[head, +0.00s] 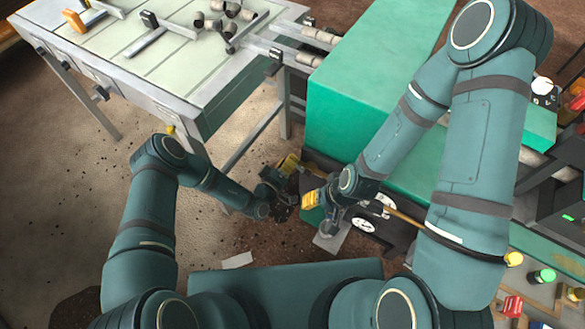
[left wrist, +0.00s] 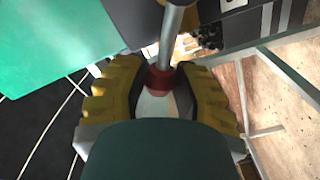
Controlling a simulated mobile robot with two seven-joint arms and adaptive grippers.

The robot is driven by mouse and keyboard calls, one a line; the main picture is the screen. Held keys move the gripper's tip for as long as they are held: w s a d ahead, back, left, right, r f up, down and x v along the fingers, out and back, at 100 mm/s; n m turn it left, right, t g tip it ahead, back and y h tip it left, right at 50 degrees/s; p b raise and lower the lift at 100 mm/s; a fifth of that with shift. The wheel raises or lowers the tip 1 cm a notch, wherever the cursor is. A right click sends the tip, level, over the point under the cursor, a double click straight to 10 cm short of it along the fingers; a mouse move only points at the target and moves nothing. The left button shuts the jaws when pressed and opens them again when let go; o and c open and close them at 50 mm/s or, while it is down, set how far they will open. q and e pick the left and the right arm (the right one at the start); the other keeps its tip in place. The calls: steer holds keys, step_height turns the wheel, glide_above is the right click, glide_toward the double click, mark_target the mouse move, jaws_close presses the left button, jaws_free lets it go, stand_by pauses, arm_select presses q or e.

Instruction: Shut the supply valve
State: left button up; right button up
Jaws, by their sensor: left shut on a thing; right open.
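In the left wrist view, a red part (left wrist: 160,80) sits at the end of a grey pipe (left wrist: 174,35); it looks like the supply valve's handle or collar. The yellow-padded fingers of my left gripper (left wrist: 160,92) are shut around this red part, one on each side. In the head view my left gripper (head: 289,170) is low beside the green machine, and the red part is hidden there. My right gripper (head: 322,210) is open, just right of and below the left one, near a black unit with white dials (head: 365,224).
The green machine (head: 350,105) stands close behind both grippers. A panel with coloured buttons (head: 545,276) is at the lower right. The floor at the left is mostly clear.

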arm_select(q)
steer(key=shift+s+d+r+m+p, duration=0.15)
steer(key=shift+r+m+p, duration=0.15)
steer(key=shift+p, duration=0.25)
steer(key=shift+s+d+r+m+p, duration=0.1)
steer(key=shift+d+r+m+p, duration=0.05)
steer(key=shift+m+p, duration=0.35)
steer(key=shift+s+d+r+m+p, duration=0.15)
steer(key=shift+d+r+m+p, duration=0.15)
steer(key=shift+m+p, duration=0.45)
